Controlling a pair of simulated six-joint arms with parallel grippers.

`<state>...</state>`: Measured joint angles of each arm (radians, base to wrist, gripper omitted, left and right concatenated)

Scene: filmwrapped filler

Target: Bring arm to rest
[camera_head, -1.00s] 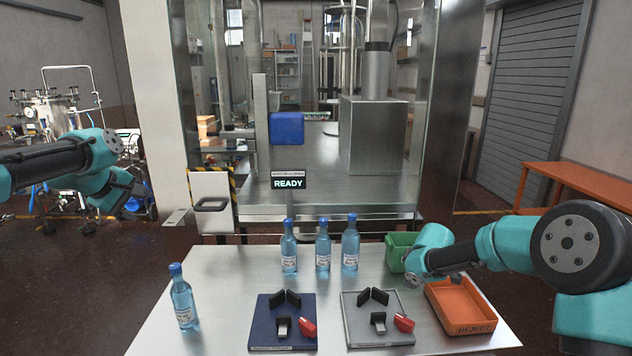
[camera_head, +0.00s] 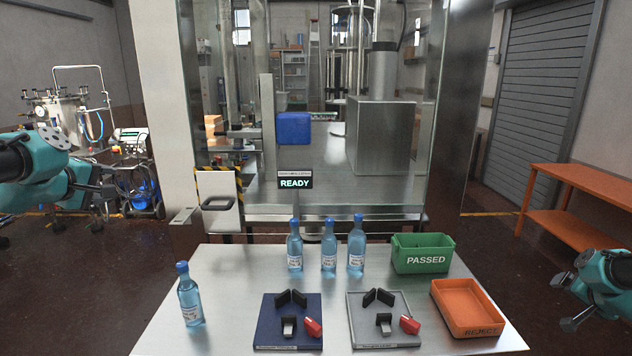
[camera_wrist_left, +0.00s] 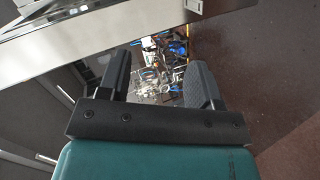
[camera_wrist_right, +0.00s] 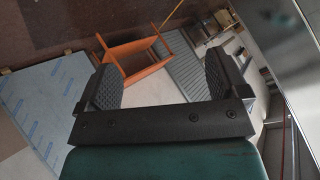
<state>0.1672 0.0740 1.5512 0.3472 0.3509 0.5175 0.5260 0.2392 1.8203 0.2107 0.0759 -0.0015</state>
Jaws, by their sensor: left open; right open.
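My left gripper (camera_head: 104,190) is at the left of the head view, clear of the table and apart from every object. In the left wrist view its two fingers (camera_wrist_left: 160,85) are spread with nothing between them. My right gripper (camera_head: 562,302) is at the right edge of the head view, beyond the table's right side. In the right wrist view its fingers (camera_wrist_right: 162,80) are spread and empty. Several blue bottles stand upright on the table: one at the left (camera_head: 190,296) and a row at the back (camera_head: 328,248).
A dark blue fixture plate (camera_head: 270,335) and a grey fixture plate (camera_head: 365,333) lie on the metal table (camera_head: 225,270). A green PASSED bin (camera_head: 424,257) and an orange REJECT tray (camera_head: 466,310) are at right. Behind stands a machine with a READY sign (camera_head: 295,183).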

